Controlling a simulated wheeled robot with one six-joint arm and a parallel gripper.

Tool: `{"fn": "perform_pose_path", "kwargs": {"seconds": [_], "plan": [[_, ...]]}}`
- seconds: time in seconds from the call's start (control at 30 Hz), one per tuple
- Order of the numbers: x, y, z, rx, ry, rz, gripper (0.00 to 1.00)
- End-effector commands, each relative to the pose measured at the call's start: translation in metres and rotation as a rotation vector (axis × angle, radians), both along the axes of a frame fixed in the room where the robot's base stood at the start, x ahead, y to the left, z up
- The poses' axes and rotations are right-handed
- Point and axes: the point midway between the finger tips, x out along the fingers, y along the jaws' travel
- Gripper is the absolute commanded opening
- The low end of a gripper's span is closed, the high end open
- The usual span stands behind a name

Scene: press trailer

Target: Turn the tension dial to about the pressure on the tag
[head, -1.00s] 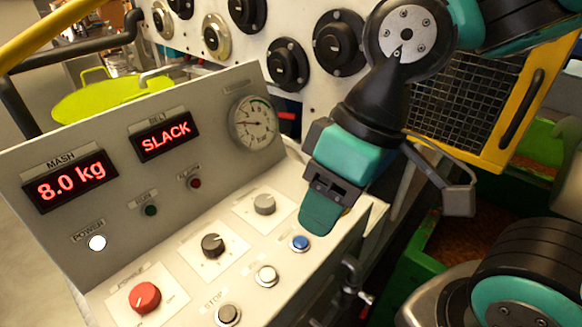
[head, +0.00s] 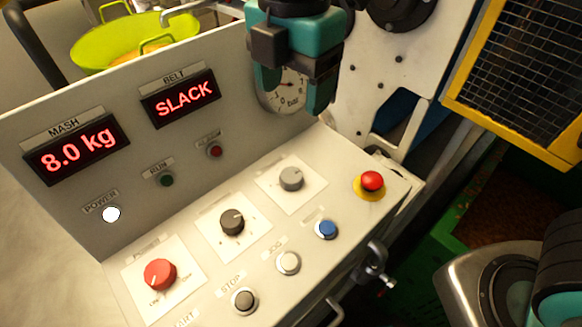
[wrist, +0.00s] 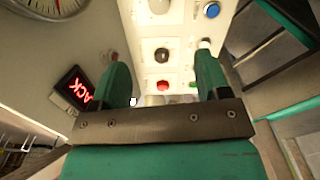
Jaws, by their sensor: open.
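The sloped console carries a grey dial (head: 291,178), a black dial (head: 232,222) and a red dial (head: 160,274). Their labels are too small to read, so I cannot tell which is the tension dial. The wrist view also shows the grey dial (wrist: 160,5), black dial (wrist: 162,55) and red dial (wrist: 162,86). A round bar gauge (head: 285,92) is partly hidden behind my gripper (head: 296,95). My gripper, in the wrist view (wrist: 163,68), is open and empty, above the console and apart from the dials. I see no readable pressure tag.
Displays read SLACK (head: 186,96) and 8.0 kg (head: 78,148). A blue button (head: 326,229), white button (head: 288,263), stop button (head: 244,300) and red mushroom button (head: 371,182) line the console. A yellow-framed mesh guard (head: 525,60) stands right.

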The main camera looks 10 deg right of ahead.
Motion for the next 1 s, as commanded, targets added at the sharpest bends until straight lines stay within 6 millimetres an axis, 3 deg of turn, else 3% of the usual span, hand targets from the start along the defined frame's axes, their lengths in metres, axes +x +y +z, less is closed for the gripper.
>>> {"fn": "perform_pose_path", "kwargs": {"seconds": [0.17,0.7,1.0], "plan": [[0.000,0.003,-0.018,-0.008,0.002,0.030,0.69],[-0.001,0.002,-0.136,-0.008,0.005,0.026,0.69],[0.000,0.003,-0.170,-0.004,0.000,0.026,0.69]]}}
